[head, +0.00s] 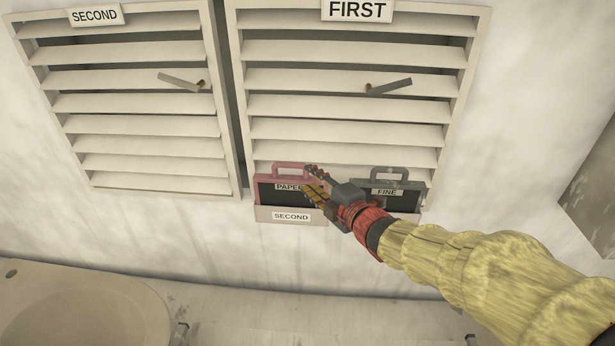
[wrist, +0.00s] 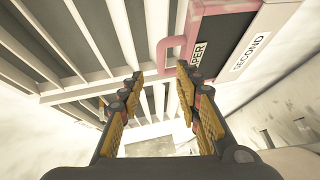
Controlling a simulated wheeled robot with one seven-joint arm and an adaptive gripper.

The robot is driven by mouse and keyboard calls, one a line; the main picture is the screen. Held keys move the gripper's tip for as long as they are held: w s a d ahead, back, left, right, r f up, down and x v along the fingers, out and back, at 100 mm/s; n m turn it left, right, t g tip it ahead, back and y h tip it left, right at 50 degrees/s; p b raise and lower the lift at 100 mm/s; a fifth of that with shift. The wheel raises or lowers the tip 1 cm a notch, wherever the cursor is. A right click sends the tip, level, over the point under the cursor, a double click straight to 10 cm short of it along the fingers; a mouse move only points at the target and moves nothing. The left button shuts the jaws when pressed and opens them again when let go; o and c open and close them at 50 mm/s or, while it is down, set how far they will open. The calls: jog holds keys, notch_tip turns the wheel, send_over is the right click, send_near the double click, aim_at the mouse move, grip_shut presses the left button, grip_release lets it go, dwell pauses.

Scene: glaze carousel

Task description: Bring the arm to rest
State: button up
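My gripper (head: 317,183) is in front of the holder under the shutter labelled FIRST, near the red case labelled PAPER (head: 264,185). In the wrist view my gripper (wrist: 161,80) has its two fingers spread wide apart with nothing between them. My arm comes in from the lower right of the head view in a yellow sleeve. It hides the middle of the holder.
A grey case labelled FINE (head: 400,183) stands in the holder's right side. The holder (head: 268,215) carries a SECOND label. Louvred shutters FIRST (head: 350,107) and SECOND (head: 140,128) have lever handles. A round basin (head: 85,315) lies lower left. The wall below is clear.

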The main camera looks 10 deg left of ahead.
jog(key=shift+s+d, duration=0.1)
dwell(0.4)
jog(key=d+f+m+g+h, duration=0.1)
jog(key=d+f+m+h, duration=0.4)
jog(key=f, duration=0.4)
jog(key=s+d+f+m+g+h, duration=0.3)
jog(key=s+d+m, duration=0.5)
jog(key=d, duration=0.3)
jog(key=s+d+r+m+g, duration=0.1)
jog(key=s+d+r+m, duration=0.2)
jog(key=s, duration=0.5)
jog(key=s+d+r+m+g+h, duration=0.1)
jog(key=s+d+m, duration=0.3)
jog(key=s, duration=0.4)
jog(key=s+d+r+m+g, duration=0.1)
jog(key=s+d+r+m, duration=0.2)
jog(key=s, duration=0.5)
jog(key=shift+s+d+r+m+h, duration=0.25)
jog(key=shift+r+m+h, duration=0.15)
jog(key=shift+r+m, duration=0.45)
jog(key=shift+w, duration=0.1)
jog(key=shift+c, duration=0.4)
